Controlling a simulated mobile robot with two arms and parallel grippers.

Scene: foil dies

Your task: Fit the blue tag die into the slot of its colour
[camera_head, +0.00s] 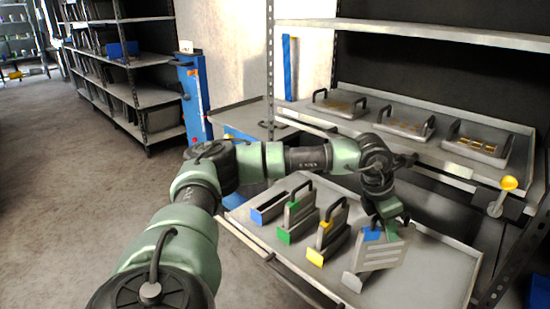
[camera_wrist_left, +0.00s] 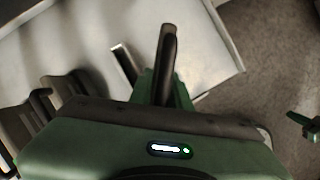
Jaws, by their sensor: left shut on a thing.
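The blue tag die (camera_head: 382,254) is a grey upright plate with slots and a blue tag at its upper left corner. My left gripper (camera_head: 386,222) is shut on it from above; its handle is largely hidden by the gripper. The die is at the right of the group, by a grey-fronted block (camera_head: 352,282); I cannot tell whether it touches it. The low blue-fronted slot block (camera_head: 270,206) is at the left end of the row, with no die visible in it. In the left wrist view a dark bar (camera_wrist_left: 166,62) shows by the green fingers.
A green-marked die (camera_head: 298,216) and a yellow-marked die (camera_head: 328,236) stand between the blue block and my gripper. They share a grey tray table (camera_head: 440,272) with free room at right. A shelf behind holds several handled plates (camera_head: 403,122). A yellow knob (camera_head: 508,183) juts out at right.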

